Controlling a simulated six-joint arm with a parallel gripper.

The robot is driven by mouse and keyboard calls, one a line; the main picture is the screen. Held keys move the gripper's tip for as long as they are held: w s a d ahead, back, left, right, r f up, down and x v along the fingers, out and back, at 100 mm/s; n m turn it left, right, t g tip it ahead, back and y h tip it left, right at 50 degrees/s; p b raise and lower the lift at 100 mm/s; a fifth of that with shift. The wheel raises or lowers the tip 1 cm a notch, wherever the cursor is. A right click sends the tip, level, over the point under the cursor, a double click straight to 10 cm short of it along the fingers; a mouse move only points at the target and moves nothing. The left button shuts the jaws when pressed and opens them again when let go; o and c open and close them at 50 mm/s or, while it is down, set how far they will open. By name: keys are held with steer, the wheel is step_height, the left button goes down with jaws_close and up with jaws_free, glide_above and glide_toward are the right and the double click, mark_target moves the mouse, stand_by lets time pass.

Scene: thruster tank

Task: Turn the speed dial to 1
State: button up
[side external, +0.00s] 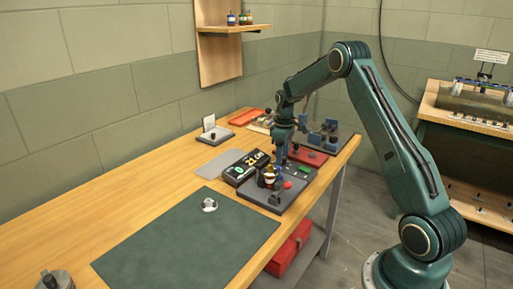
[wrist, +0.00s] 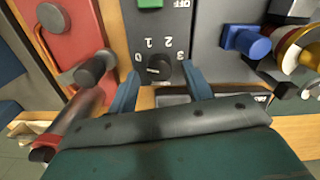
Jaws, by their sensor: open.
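The speed dial (wrist: 158,68) is a black knob on a dark grey panel (wrist: 160,22) in the wrist view. Digits 0 to 3 are printed around it and appear upside down. I cannot tell clearly which digit it points at. My gripper (wrist: 161,88) is open, with one blue finger on each side of the dial, apart from it. In the side external view my gripper (side external: 281,158) hangs low over the crowded part of the bench, and the dial cannot be made out there.
A red panel (wrist: 62,22) with a black-knobbed lever (wrist: 90,70) lies left of the dial. A blue knob (wrist: 246,41) stands on the grey panel to the right. A green button (wrist: 150,3) is above the dial. A green mat (side external: 185,240) with a small white item leaves free room.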

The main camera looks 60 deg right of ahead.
steer(key=shift+f, duration=0.35)
steer(key=c, duration=1)
steer(key=shift+o, duration=0.2)
steer(key=shift+m, duration=0.4)
steer(key=m, duration=0.4)
steer(key=shift+d, duration=0.1)
steer(key=m, duration=0.5)
steer(key=shift+r, duration=0.1)
